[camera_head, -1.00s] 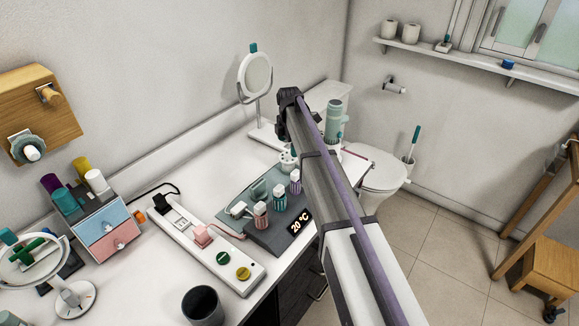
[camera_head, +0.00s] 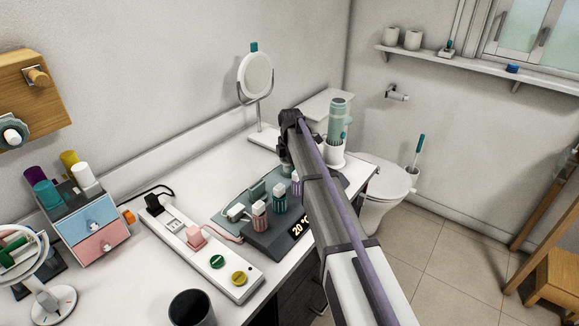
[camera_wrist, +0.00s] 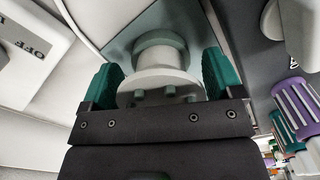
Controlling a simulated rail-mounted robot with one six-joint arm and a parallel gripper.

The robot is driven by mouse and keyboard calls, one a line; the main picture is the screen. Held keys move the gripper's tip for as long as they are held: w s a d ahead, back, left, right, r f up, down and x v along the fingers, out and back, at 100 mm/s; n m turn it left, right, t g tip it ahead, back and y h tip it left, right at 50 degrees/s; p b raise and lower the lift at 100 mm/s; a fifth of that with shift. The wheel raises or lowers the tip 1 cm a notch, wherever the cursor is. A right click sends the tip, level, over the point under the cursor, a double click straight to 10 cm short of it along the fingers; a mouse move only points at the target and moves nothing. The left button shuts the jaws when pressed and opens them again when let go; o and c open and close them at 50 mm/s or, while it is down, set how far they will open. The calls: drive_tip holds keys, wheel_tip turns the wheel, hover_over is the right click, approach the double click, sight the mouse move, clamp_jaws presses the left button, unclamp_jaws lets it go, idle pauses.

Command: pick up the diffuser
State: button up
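The diffuser (camera_wrist: 160,80) is a pale grey round piece with small teal-grey nubs on its near face and a narrower neck behind. In the wrist view it sits between the two teal fingers of my gripper (camera_wrist: 161,65). The fingers are spread wide, one on each side, close to its rim; I cannot make out contact. A grey-teal surface shows behind it. In the head view my arm hides the diffuser, and my gripper is mostly hidden behind it, near the round mirror's base.
A round mirror (camera_head: 255,75) stands just behind my arm. A dark 20 °C unit (camera_head: 272,243) with striped plugs (camera_head: 259,216) and a white power strip (camera_head: 193,240) lie in front. A dark cup (camera_head: 190,308) stands nearest.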

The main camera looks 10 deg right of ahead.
drive_tip(key=c, duration=0.6)
wheel_tip(320, 180, up, 10)
drive_tip(key=p, duration=1)
drive_tip(key=shift+r, duration=0.25)
drive_tip(key=shift+f, duration=0.25)
